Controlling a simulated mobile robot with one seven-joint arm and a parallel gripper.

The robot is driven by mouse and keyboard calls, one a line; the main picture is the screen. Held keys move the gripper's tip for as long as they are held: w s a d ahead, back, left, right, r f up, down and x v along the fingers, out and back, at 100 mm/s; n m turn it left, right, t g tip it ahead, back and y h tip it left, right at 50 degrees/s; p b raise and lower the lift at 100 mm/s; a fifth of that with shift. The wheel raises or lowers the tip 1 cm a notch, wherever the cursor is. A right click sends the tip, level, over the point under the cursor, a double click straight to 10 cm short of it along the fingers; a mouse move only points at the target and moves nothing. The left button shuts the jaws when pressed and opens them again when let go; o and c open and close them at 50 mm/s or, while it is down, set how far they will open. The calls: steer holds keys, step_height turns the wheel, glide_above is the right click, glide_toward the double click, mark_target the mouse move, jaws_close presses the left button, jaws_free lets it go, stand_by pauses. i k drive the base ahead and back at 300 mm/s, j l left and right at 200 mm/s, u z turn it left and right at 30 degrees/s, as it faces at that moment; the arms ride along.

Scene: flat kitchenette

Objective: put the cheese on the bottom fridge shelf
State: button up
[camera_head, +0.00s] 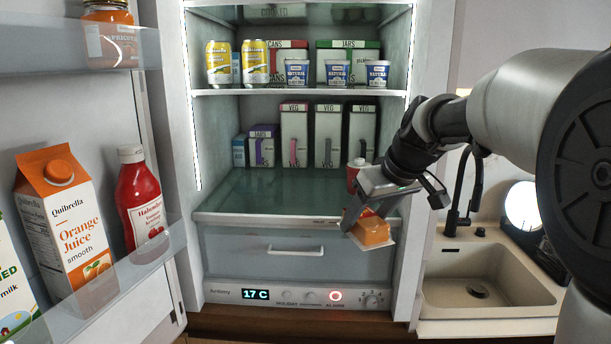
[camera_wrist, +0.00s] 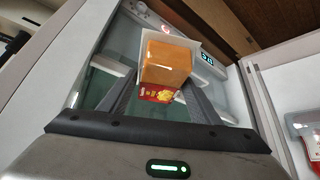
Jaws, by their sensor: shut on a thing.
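The cheese (camera_head: 372,231) is an orange block on a white backing with a red and yellow label. My gripper (camera_head: 358,215) is shut on it and holds it in front of the fridge, near the front edge of the bottom shelf (camera_head: 270,194) and before the drawer. In the wrist view the cheese (camera_wrist: 166,60) sits between the two fingers (camera_wrist: 160,100). The bottom shelf is greenish glass, with its front and left part bare. Boxes stand at its back, and a red bottle (camera_head: 355,174) stands at its right, partly behind my gripper.
The open fridge door (camera_head: 70,60) at the left holds orange juice (camera_head: 62,220), ketchup (camera_head: 140,200) and a jar (camera_head: 110,35). The upper shelf (camera_head: 300,91) carries cans, cups and boxes. A closed drawer (camera_head: 295,262) lies below. A sink (camera_head: 485,285) is at the right.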

mark_target(311, 192)
steer(key=i+j, duration=0.8)
steer(key=j, duration=0.1)
